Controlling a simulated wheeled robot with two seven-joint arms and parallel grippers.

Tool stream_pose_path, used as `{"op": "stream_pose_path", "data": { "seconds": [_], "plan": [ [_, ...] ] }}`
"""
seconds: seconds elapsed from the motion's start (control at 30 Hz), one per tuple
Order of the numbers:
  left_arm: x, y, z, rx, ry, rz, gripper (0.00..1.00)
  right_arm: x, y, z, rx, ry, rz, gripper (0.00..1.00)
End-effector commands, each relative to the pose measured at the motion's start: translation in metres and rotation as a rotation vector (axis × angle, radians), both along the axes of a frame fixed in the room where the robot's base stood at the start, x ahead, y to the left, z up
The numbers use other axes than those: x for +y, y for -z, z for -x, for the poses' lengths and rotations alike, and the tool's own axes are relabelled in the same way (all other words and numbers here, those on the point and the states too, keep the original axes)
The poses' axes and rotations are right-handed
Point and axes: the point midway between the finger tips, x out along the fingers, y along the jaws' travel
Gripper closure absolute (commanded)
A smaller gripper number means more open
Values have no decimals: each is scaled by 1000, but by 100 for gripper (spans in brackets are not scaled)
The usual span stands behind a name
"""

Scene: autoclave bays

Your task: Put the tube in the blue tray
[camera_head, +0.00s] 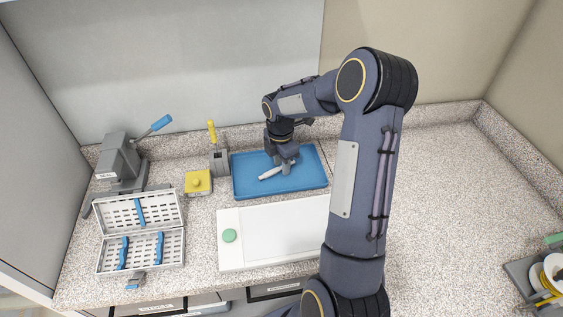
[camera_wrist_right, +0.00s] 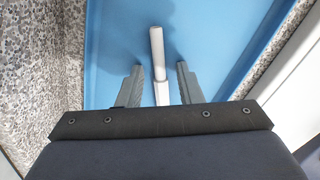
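The blue tray (camera_head: 240,181) lies flat on the counter below the back wall. A pale grey-white tube (camera_head: 270,173) is inside the tray's outline and looks to be lying on its floor. My right gripper (camera_head: 287,166) is low over the tray at the tube's right end. In the right wrist view the gripper's fingers (camera_wrist_right: 159,68) are apart, with gaps on both sides of the tube (camera_wrist_right: 157,45). The tube's near end is hidden by the gripper body. The blue tray (camera_wrist_right: 115,30) fills the middle of that view. My left gripper is not in view.
A white board (camera_head: 275,235) with a green disc (camera_head: 229,235) lies in front of the tray. An open instrument case (camera_head: 140,222), a grey press (camera_head: 120,160), a yellow block (camera_head: 198,182) and a grey holder (camera_head: 220,162) stand left. The counter right of my arm is mostly clear.

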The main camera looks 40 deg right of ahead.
Motion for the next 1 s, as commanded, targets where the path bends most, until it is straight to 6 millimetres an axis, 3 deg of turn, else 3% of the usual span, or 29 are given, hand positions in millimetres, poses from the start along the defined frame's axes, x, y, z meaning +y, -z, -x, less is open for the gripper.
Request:
{"op": "stream_pose_path", "data": {
  "seconds": [0.4, 0.8, 1.0],
  "plan": [
    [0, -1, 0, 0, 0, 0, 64, 0, -9, -1, -3, 1, 1, 65],
    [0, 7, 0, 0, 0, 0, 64, 2, -89, -1, -5, 1, 2, 65],
    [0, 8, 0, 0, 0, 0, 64, 2, -116, -1, -2, -1, 1, 65]
  ]
}}
